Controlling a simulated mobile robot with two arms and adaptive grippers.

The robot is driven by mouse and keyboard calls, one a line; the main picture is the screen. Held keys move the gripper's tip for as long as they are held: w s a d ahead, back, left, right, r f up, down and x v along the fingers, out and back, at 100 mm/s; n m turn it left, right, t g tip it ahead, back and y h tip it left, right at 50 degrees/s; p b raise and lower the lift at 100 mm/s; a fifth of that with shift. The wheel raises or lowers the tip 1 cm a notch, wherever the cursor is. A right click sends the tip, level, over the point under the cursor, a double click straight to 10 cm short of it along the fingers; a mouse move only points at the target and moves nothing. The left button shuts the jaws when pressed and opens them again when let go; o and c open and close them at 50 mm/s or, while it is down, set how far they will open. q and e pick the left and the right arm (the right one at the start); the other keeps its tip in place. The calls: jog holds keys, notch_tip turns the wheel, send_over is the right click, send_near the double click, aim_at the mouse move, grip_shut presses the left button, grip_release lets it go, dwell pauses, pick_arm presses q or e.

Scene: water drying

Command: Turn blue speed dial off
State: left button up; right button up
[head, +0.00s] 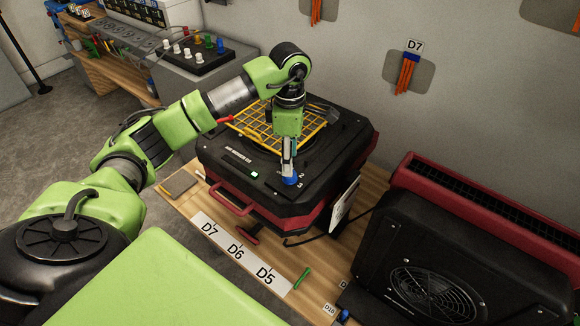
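The blue speed dial (290,180) sits on the top front of the black and red blower machine (340,148), beside the printed numbers 2 and 3. My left gripper (289,172) points down directly over the dial, with its fingertips at the dial. I cannot tell whether the fingers are closed on it or only touch it. The gripper hides part of the dial, and its pointer setting cannot be read. A small green light (254,175) shows on the machine's top. My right gripper is not in view.
A yellow wire rack (262,134) lies on the machine's top. A second black and red unit (440,275) stands at right. A green pen (301,278) and a label strip (232,248) lie on the wooden table. A control box with coloured knobs (195,60) stands behind.

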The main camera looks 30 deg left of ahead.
pick_arm(q)
jog(key=shift+f+p, duration=0.3)
jog(key=shift+f, duration=2.15)
jog(key=c, duration=1.1)
